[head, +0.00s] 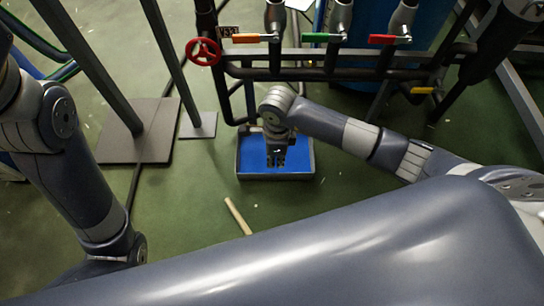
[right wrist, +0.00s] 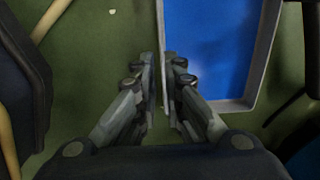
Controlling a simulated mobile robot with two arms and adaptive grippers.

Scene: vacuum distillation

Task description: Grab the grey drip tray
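The grey drip tray (head: 313,160) is a shallow rectangular box with a grey rim and a blue inside. It lies on the green floor below the pipe frame. My right gripper (head: 276,162) reaches down over it in the head view. In the right wrist view the two fingers of the right gripper (right wrist: 164,68) lie close on either side of one wall of the tray (right wrist: 252,60) and look shut on it. Whether the tray is lifted cannot be told. My left arm shows at the left, but its gripper is out of view.
A dark pipe frame (head: 330,73) with a red handwheel (head: 203,52) and coloured valve handles stands just behind the tray. Posts on flat base plates (head: 137,132) stand at the left. A light stick (head: 237,216) lies on the floor in front. Bare floor lies left of the tray.

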